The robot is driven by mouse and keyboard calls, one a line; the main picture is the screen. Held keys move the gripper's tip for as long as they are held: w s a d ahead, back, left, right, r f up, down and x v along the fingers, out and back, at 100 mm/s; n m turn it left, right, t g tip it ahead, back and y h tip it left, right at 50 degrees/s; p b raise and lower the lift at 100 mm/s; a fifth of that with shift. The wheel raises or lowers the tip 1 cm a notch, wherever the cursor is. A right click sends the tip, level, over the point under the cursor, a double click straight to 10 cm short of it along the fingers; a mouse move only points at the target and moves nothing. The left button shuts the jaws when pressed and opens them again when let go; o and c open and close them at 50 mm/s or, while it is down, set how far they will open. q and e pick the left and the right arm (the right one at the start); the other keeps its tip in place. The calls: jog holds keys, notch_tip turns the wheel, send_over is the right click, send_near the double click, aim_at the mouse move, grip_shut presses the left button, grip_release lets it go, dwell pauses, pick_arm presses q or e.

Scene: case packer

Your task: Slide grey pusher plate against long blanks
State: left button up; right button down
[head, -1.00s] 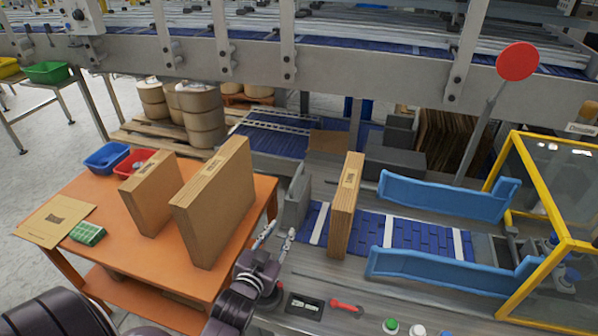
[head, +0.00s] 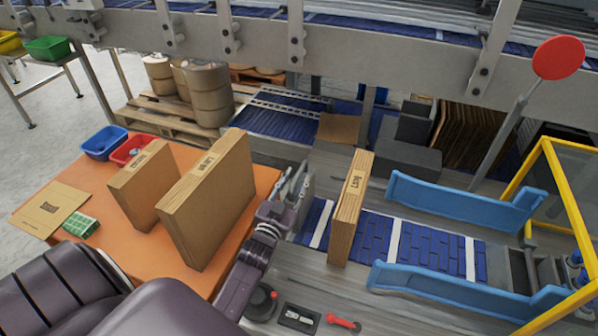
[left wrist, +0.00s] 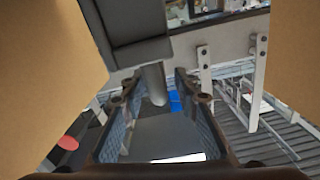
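The grey pusher plate (head: 307,192) stands on the machine bed at the left end of the blue belt. A stack of long brown blanks (head: 351,212) stands upright across the belt to its right, with a gap between them. My left gripper (head: 291,183) is at the plate's left side, its fingers partly overlapping it in the head view. In the left wrist view my left gripper (left wrist: 158,108) has its fingers apart, with a grey round handle (left wrist: 154,84) around their tips; I see no finger clearly closed on it. My right gripper is not in view.
An orange table (head: 95,180) at left holds two more upright brown stacks, the nearer one (head: 212,200) close to my left arm. Blue guide rails (head: 465,203) flank the belt. A yellow-framed guard (head: 565,200) stands at right. Bare belt lies right of the blanks.

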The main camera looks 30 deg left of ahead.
pick_arm(q)
jog(key=shift+x, duration=1.2)
jog(key=shift+w+f, duration=0.1)
jog(key=shift+w, duration=0.15)
grip_shut()
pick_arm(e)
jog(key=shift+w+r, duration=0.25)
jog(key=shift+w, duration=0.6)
